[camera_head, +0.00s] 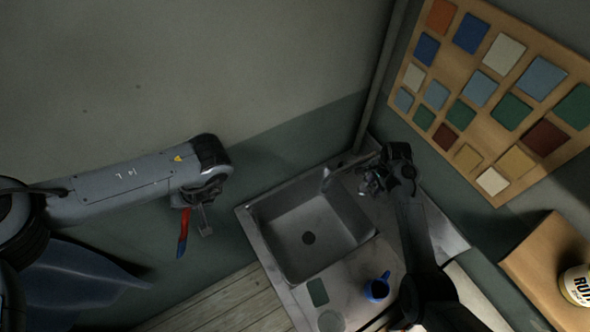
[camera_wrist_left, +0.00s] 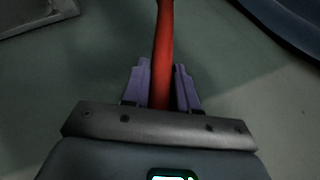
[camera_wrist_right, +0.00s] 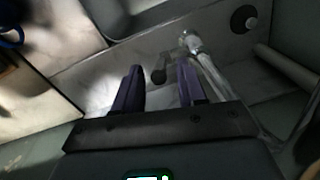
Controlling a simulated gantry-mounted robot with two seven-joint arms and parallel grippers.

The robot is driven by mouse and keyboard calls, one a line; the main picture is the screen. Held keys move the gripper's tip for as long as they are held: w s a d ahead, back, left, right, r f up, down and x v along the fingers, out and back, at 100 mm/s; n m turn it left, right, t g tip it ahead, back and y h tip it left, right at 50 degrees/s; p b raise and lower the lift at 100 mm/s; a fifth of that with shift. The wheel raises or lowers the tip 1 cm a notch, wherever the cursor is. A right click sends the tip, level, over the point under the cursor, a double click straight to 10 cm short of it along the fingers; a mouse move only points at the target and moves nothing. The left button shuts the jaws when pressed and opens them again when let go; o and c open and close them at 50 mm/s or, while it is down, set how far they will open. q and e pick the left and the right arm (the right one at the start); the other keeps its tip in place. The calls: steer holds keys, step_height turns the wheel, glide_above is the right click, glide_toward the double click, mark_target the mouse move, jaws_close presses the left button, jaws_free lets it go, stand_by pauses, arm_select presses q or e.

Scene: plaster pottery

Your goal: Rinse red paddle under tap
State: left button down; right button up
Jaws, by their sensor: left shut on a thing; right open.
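My left gripper (camera_head: 194,205) is shut on the red paddle (camera_head: 182,232). The paddle hangs down left of the sink, apart from it. In the left wrist view the red handle (camera_wrist_left: 163,50) runs between the two purple fingers. The paddle's far end is out of that view. The grey sink basin (camera_head: 285,215) is empty, with a dark drain. The metal tap (camera_head: 330,178) reaches over its back right corner. My right gripper (camera_head: 370,183) is open beside the tap. In the right wrist view a dark lever on the tap (camera_wrist_right: 200,50) shows just ahead of the fingers.
A blue mug (camera_head: 377,288) stands on the counter right of the basin. A board of coloured tiles (camera_head: 485,92) hangs at the upper right. A wooden shelf (camera_head: 535,265) with a can (camera_head: 577,285) is at the right. Clear space lies between the paddle and the sink.

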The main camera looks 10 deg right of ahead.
steer(key=shift+f, duration=1.45)
steer(key=shift+c, duration=0.5)
jaws_close()
steer(key=shift+w, duration=0.1)
